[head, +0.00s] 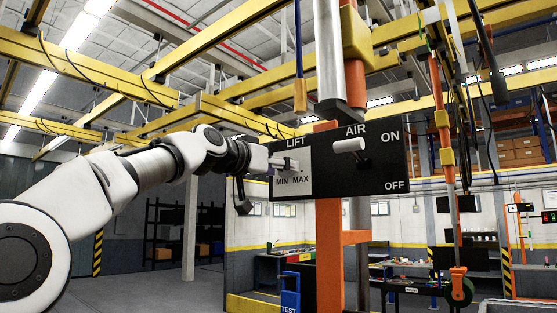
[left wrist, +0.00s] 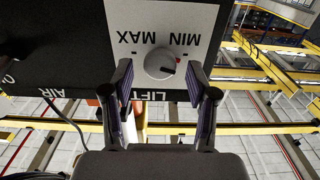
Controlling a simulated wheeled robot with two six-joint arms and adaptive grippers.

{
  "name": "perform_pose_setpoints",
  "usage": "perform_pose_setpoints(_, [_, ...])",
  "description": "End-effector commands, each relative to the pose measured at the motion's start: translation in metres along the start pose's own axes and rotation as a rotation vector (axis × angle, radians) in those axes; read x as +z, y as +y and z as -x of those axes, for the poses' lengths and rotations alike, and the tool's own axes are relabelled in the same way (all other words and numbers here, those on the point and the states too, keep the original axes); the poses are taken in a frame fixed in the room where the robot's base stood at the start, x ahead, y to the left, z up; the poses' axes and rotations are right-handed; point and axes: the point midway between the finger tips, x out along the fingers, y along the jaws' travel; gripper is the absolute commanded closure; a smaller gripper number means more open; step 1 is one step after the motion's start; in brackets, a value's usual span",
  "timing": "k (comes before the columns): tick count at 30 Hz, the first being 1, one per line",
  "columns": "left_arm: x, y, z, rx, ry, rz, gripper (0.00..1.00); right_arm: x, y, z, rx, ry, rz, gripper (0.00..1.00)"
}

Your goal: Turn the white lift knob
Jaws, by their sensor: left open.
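The white lift knob (left wrist: 160,63) is round with a small red mark, on a white panel marked MIN, MAX and LIFT, which appears upside down in the left wrist view. My left gripper (left wrist: 158,67) is open, with one finger on each side of the knob. A gap shows between each finger and the knob, and I cannot tell whether the tips reach its depth. In the head view my left gripper (head: 284,163) is at the LIFT panel (head: 291,187), and the knob is not clearly visible there. My right gripper is in neither view.
An orange post (head: 329,260) stands below the box. A blue TEST tag (head: 290,290) is lower left of the post.

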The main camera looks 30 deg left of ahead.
Motion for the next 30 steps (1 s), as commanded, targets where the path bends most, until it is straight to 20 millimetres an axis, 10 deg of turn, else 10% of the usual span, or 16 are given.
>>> perform_pose_setpoints(3, [0.0012,0.0,-0.0001,0.0,-0.001,0.0,0.42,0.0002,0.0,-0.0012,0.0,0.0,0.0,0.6])
perform_pose_setpoints(8, [0.0012,0.0001,-0.0002,0.0,-0.001,0.0,0.98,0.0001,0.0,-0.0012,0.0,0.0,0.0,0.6])
perform_pose_setpoints(30, [0.0014,0.001,-0.0002,0.0,-0.001,-0.207,1.0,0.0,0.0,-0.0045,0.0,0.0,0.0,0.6])
